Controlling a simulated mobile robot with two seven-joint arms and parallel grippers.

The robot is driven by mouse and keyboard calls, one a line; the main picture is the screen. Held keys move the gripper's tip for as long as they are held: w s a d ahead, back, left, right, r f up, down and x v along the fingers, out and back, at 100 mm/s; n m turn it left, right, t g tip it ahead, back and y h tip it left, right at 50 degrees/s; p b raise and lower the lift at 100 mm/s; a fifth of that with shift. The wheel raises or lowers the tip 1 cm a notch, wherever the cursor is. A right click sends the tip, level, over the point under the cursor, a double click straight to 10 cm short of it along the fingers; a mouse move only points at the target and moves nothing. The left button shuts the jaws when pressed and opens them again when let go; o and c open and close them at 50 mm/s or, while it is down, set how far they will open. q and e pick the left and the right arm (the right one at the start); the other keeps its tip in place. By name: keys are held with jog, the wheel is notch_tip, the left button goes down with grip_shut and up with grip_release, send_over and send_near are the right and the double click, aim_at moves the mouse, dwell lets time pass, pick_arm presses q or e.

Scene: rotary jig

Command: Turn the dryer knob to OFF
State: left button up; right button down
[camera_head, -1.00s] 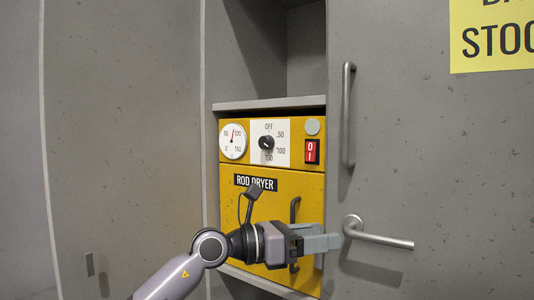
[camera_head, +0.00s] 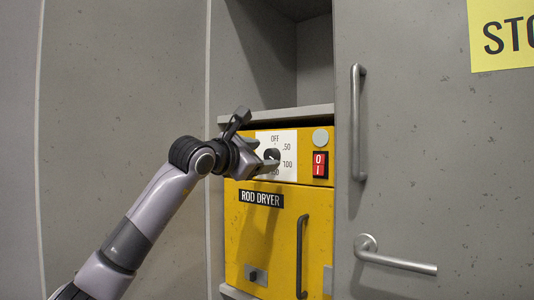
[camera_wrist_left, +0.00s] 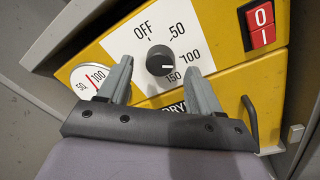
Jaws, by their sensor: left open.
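The dryer knob (camera_head: 272,154) is a round black dial on a white scale plate on the yellow rod dryer (camera_head: 280,225). In the left wrist view the knob (camera_wrist_left: 160,60) shows clearly, with OFF at upper left and 50, 100 and 150 down its right side. Its small white mark points right, about between 100 and 150. My left gripper (camera_head: 266,158) is open in front of the knob. In the left wrist view its two fingers (camera_wrist_left: 158,70) are on either side of the knob; I cannot tell if they touch it. My right gripper is not in view.
A red switch (camera_head: 320,164) is right of the scale plate. A round gauge (camera_wrist_left: 92,78) is left of it, hidden by my arm in the head view. The dryer door handle (camera_head: 302,255) is below. A shelf edge (camera_head: 290,112) runs above, and a grey cabinet door with handles (camera_head: 358,120) stands right.

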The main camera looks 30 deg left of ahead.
aim_at(272, 156)
pick_arm(q)
jog(key=shift+w, duration=1.35)
jog(key=c, duration=1)
jog(key=shift+n, duration=0.3)
jog(key=shift+c, duration=0.2)
jog(key=n, duration=0.4)
jog(key=shift+n, duration=0.3)
jog(key=n, duration=0.6)
jog(key=shift+a+r+g+h, duration=0.1)
jog(key=shift+g+h, duration=0.2)
jog(key=n+p, duration=0.1)
jog(key=n, duration=0.5)
jog(key=shift+a+h, duration=0.15)
jog(key=shift+h, duration=0.25)
jog(key=n, duration=0.5)
jog(key=shift+n+h, duration=0.3)
